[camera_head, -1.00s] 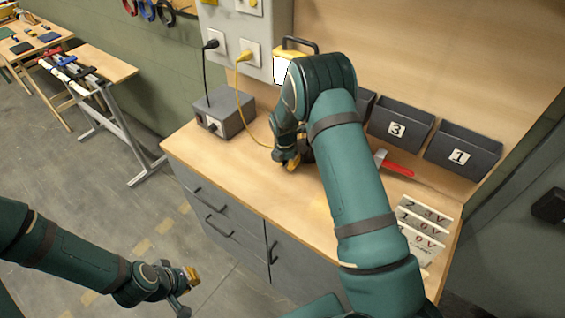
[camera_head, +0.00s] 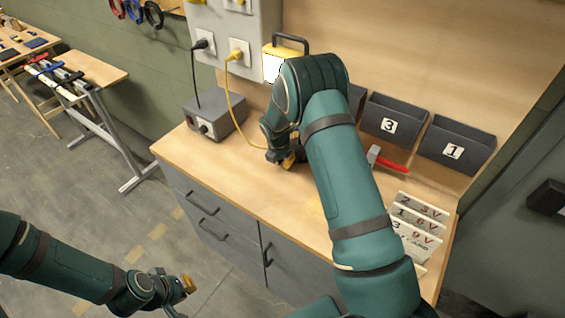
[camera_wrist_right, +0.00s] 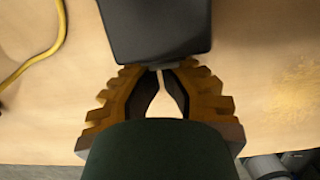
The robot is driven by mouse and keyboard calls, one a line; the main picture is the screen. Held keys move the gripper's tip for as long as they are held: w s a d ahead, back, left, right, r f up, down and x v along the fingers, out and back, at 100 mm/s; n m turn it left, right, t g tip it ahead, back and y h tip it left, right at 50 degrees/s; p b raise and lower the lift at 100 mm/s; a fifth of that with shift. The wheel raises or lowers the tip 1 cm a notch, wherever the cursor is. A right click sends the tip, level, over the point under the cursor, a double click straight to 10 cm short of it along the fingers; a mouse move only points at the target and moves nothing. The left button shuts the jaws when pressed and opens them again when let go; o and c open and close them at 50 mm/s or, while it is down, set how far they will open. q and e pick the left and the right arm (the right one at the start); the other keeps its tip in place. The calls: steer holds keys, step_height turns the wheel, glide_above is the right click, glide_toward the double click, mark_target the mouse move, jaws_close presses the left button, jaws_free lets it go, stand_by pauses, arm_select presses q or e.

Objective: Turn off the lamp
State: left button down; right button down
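A yellow lamp-like box with a white front panel and dark handle (camera_head: 272,68) stands at the back of the workbench, partly hidden by my right arm. My right gripper (camera_head: 287,160) is low over the bench in front of it. In the right wrist view its ridged fingertips (camera_wrist_right: 160,68) nearly meet, with nothing visible between them. They point at a dark grey block (camera_wrist_right: 155,30), close to its lower edge; contact cannot be told. I cannot tell what that block belongs to. My left gripper (camera_head: 180,294) hangs over the floor, away from the bench; its finger gap is unclear.
A grey box with a knob (camera_head: 213,118) stands at the bench's left. A yellow cable (camera_head: 233,110) runs from the wall socket panel (camera_head: 250,20) down to the bench. Bins (camera_head: 455,150), a red-handled tool (camera_head: 392,167) and voltage cards (camera_head: 415,235) are on the right.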

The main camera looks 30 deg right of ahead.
steer(key=shift+r, duration=0.2)
steer(key=shift+r+p, duration=0.55)
steer(key=shift+r, duration=0.1)
arm_select(q)
steer(key=shift+r, duration=0.4)
